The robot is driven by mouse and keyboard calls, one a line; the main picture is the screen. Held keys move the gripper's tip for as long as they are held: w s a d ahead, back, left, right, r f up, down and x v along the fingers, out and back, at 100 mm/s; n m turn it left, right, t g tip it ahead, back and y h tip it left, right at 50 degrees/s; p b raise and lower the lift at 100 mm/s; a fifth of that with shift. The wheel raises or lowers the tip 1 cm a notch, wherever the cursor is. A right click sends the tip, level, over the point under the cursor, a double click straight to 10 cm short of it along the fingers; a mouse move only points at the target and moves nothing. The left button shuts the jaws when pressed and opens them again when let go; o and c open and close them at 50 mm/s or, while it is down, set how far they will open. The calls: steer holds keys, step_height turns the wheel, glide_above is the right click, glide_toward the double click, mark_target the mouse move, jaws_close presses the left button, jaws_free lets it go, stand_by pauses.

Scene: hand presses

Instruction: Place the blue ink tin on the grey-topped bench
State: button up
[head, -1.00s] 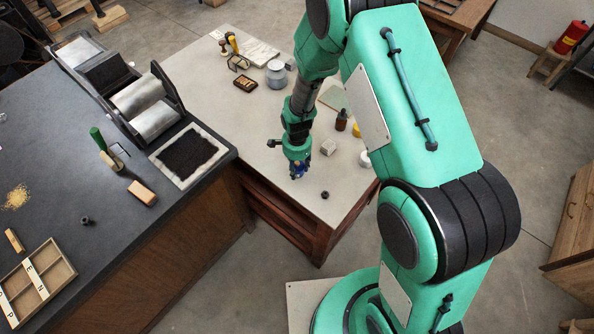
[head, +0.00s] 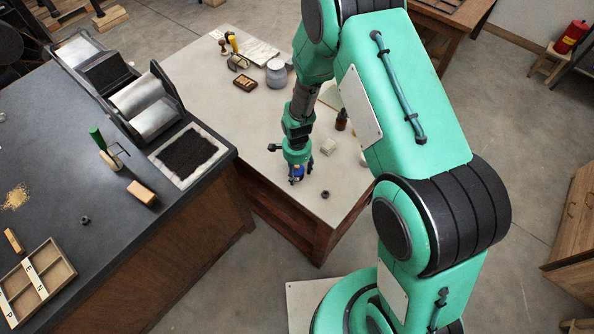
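The blue ink tin (head: 298,170) is small in the head view, between the fingers of my gripper (head: 299,176) and partly hidden by them. My gripper points down over the front part of the pale grey-topped bench (head: 258,122). The tin is at or very close to the bench top; whether it touches is too small to tell. The fingers stand on both sides of the tin, but I cannot tell whether they press on it.
A small dark ring-like piece (head: 325,194), a pale block (head: 328,146) and a dark bottle (head: 341,119) are near my gripper. A grey jar (head: 276,74) stands further back. The dark-topped counter (head: 120,240) with a roller press (head: 143,107) is at left.

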steer(key=shift+r, duration=0.15)
steer(key=shift+r+p, duration=0.35)
steer(key=shift+r, duration=5.65)
steer(key=shift+r, duration=0.2)
steer(key=s+d+r+n+t, duration=0.1)
steer(key=s+d+r+n, duration=0.15)
steer(key=r, duration=0.65)
steer(key=s+d+r+n+t, duration=0.1)
steer(key=d+r, duration=0.2)
steer(key=r, duration=0.6)
steer(key=s+d+r+n+t, duration=0.1)
steer(key=s+d+r+n, duration=0.1)
steer(key=r, duration=0.6)
steer(key=s+d+r+n+t, duration=0.1)
steer(key=s+d+r+n, duration=0.2)
steer(key=s+r, duration=0.5)
steer(key=s+d+r+n+t, duration=0.1)
steer(key=s+d+r+n, duration=0.2)
steer(key=s+r, duration=0.5)
steer(key=s+d, duration=0.1)
steer(key=s, duration=0.4)
steer(key=shift+s+d+t, duration=0.2)
steer(key=shift+d+t, duration=0.1)
steer(key=shift+d, duration=0.05)
